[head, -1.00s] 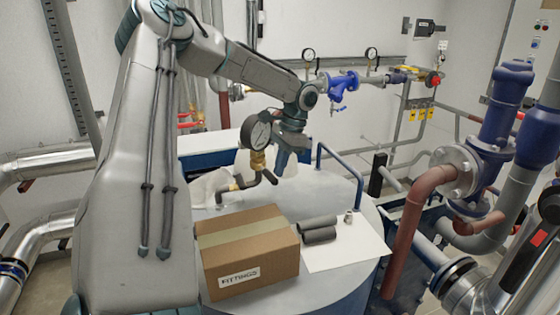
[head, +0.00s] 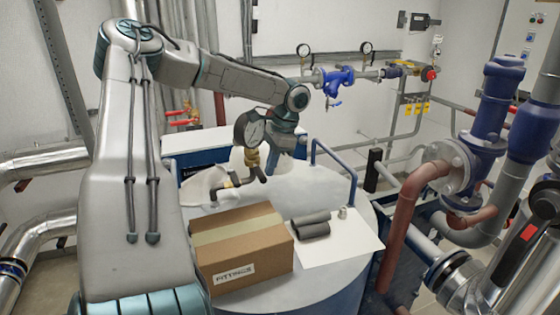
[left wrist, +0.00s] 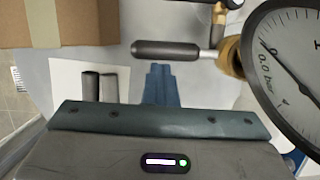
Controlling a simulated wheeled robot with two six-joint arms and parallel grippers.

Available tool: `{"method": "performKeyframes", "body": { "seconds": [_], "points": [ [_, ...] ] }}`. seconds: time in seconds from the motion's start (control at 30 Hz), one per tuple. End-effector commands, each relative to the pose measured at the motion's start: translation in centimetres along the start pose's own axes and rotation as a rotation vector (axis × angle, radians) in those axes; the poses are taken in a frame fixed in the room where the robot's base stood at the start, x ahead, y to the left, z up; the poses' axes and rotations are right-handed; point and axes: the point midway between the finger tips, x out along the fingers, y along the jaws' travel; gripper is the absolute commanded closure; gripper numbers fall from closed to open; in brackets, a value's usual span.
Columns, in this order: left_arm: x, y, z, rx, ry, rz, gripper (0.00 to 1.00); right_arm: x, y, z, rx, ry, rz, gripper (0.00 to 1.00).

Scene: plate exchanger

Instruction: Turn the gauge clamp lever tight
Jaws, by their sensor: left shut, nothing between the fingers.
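The round pressure gauge (head: 250,129) stands on a brass fitting (head: 252,158) above the tank, and its dial fills the right of the left wrist view (left wrist: 292,62). The clamp lever (head: 259,174) has a dark handle. In the left wrist view the handle (left wrist: 165,50) points left from the brass fitting. My left gripper (head: 284,152) is just behind and right of the gauge, partly hidden by it. Its blue fingers (left wrist: 160,72) are shut and empty, their tips beside the handle in the picture. I cannot tell whether they touch it. My right gripper is not in view.
A cardboard FITTINGS box (head: 243,255) stands on the round tank top (head: 335,200). Dark sleeves (head: 311,225) and a small metal part (head: 343,212) lie on a white sheet (head: 340,245). A blue rail (head: 334,150) rises behind. Red-brown pipes (head: 405,220) stand at right.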

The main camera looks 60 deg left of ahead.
Motion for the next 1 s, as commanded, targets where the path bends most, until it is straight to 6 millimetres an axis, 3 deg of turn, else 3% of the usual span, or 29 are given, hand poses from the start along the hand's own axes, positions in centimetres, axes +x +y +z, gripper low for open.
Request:
{"method": "performKeyframes", "body": {
  "seconds": [0.37,0.8,1.0],
  "points": [
    [-0.3,0.0,-0.1,-0.001,-0.006,0.002,1.0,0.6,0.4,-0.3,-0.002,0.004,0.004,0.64],
    [-8.1,0.1,-0.7,-0.002,-0.003,-0.004,1.0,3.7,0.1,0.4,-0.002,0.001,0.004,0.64],
    [-10.4,0.1,-0.8,-0.001,-0.002,-0.001,1.0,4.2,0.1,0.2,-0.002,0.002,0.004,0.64]
  ]
}}
